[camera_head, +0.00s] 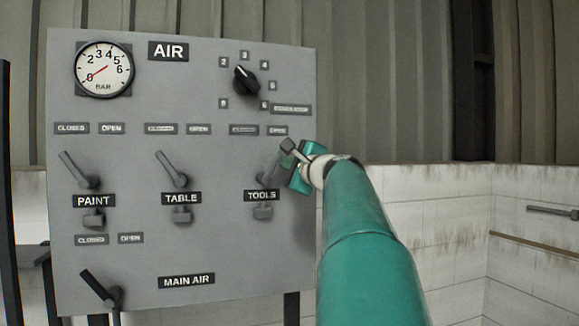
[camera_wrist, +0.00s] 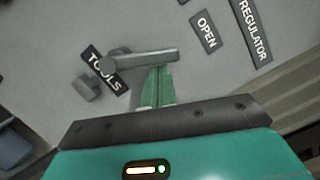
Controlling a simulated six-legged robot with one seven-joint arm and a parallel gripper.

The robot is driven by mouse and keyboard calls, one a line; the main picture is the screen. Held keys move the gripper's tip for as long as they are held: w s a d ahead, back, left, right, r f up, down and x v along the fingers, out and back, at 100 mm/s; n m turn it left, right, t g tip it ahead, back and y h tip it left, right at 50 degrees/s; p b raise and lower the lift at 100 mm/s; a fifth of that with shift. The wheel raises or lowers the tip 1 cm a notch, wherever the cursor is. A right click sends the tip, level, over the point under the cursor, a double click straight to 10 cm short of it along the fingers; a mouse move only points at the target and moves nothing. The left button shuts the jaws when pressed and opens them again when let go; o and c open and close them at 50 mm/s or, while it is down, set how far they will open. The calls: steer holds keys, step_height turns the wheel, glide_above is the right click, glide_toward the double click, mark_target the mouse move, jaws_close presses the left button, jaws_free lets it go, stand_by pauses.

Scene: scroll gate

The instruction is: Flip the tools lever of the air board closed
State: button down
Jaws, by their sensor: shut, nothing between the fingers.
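The grey air board (camera_head: 215,130) fills the left and middle of the head view. The tools lever (camera_head: 270,168) is a grey handle above the TOOLS label (camera_head: 262,195), tilted up and right toward its OPEN label (camera_head: 277,130). In the wrist view the lever (camera_wrist: 145,60) points toward the OPEN label (camera_wrist: 205,32). My gripper (camera_head: 293,160) is at the right side of the lever's upper part. In the wrist view my gripper's green fingers (camera_wrist: 158,72) are shut with nothing between them, tips against or very close to the handle's side; contact is unclear.
The paint lever (camera_head: 80,170) and table lever (camera_head: 171,169) tilt up and left. The main air lever (camera_head: 98,287) is at lower left. A selector knob (camera_head: 244,82) and a pressure gauge (camera_head: 104,69) sit higher. Space left of the tools lever is clear.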

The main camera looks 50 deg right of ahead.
steer(key=n, duration=0.1)
steer(key=a+r+n, duration=0.1)
steer(key=w+n, duration=0.1)
steer(key=n, duration=0.1)
steer(key=shift+a+r+g, duration=0.3)
steer(key=shift+a, duration=0.1)
steer(key=shift+w+a+r+n+g, duration=0.1)
steer(key=shift+w+a+n+g, duration=0.4)
steer(key=shift+n, duration=0.75)
steer(key=shift+w+a+r+n+g, duration=0.15)
steer(key=shift+a+n, duration=0.5)
steer(key=shift+n, duration=0.55)
steer(key=shift+w+a+r+n+g, duration=0.1)
steer(key=shift+w+a+n+g, duration=0.35)
steer(key=shift+n, duration=0.8)
steer(key=shift+s+a, duration=0.15)
steer(key=shift+s, duration=0.1)
steer(key=v, duration=1.3)
steer(key=shift+s, duration=0.35)
